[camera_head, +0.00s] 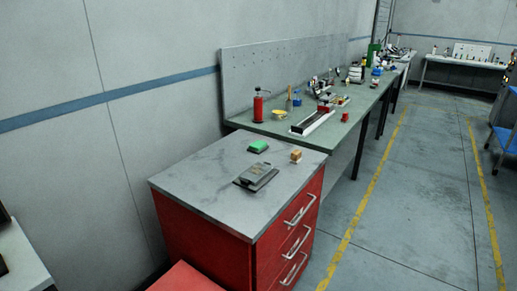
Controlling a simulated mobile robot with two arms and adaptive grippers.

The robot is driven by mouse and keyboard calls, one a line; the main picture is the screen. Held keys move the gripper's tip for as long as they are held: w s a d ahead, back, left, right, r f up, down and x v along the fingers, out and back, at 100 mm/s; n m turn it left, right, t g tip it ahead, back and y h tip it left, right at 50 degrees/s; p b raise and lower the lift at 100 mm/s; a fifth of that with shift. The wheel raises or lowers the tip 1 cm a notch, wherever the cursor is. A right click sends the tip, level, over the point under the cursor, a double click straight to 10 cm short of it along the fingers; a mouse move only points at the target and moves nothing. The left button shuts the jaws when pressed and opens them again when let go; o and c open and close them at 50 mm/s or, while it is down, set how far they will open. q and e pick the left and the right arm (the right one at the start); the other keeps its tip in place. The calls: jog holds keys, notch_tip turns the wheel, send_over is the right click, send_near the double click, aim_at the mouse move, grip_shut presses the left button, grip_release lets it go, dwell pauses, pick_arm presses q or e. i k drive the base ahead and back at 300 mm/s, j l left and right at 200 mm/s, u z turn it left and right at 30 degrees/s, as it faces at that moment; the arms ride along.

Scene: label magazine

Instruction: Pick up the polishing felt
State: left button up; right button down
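I cannot tell for sure which object is the polishing felt. On the grey top of the red drawer cabinet (195,192) lie three small things. A flat grey block (257,173) rests on a dark plate near the middle. A green block (259,145) lies further back. A small tan and orange block (296,155) sits at the back right. All three lie apart. Neither of my grippers shows in the head view.
A long green-topped bench (280,130) continues behind the cabinet. The cabinet's left top is bare. Open floor (410,200) lies to the right.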

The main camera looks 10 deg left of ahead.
aim_at(296, 157)
jog(key=u, duration=0.6)
jog(key=i+l+u, duration=0.1)
jog(key=l+u, duration=0.2)
jog(key=u, duration=0.2)
jog(key=l+u, duration=0.75)
jog(key=u, duration=0.2)
jog(key=l+u, duration=0.5)
jog(key=j, duration=0.1)
